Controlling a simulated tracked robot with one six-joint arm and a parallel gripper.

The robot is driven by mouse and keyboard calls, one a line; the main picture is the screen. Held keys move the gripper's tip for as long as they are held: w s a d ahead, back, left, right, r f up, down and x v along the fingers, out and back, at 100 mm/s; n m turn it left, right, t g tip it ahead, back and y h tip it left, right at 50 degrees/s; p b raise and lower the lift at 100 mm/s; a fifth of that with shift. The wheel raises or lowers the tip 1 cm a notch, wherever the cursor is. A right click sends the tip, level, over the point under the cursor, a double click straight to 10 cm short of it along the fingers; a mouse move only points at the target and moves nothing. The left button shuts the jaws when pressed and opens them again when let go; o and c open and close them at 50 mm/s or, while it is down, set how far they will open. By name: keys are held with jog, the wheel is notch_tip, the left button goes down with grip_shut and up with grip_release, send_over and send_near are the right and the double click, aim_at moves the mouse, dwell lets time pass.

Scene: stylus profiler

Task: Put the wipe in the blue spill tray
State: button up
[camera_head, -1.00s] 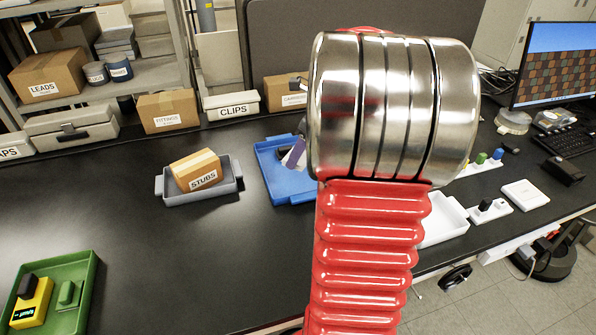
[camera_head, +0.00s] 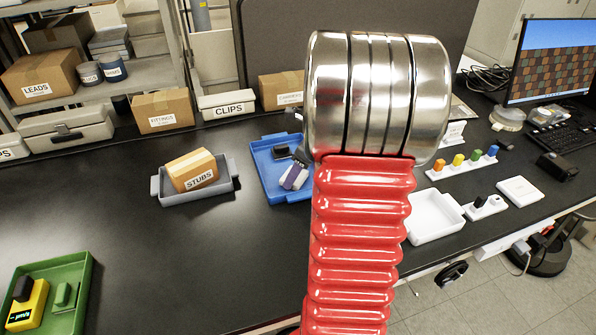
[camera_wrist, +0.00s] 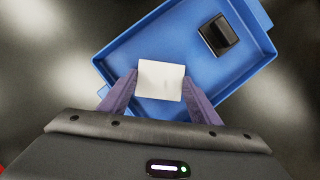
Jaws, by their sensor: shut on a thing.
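The wipe (camera_wrist: 161,80) is a small white square in the wrist view, held between the two purple fingers of my gripper (camera_wrist: 160,92). My gripper is shut on it, over the near part of the blue spill tray (camera_wrist: 135,48). I cannot tell whether the wipe touches the tray floor. In the head view my gripper (camera_head: 295,177) shows over the right side of the blue spill tray (camera_head: 268,185), partly hidden by my arm. A black block (camera_wrist: 218,35) sits in the tray's far right corner, also visible in the head view (camera_head: 281,152).
A grey tray (camera_head: 160,187) with a STUBS box (camera_head: 192,170) stands left of the blue tray. A green tray (camera_head: 85,285) is at the front left. A white tray (camera_head: 436,215) is to the right. Labelled boxes line the back. The left middle bench is clear.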

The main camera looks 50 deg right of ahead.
jog(key=shift+f, duration=0.1)
jog(key=o, duration=1.5)
jog(key=v, duration=1.2)
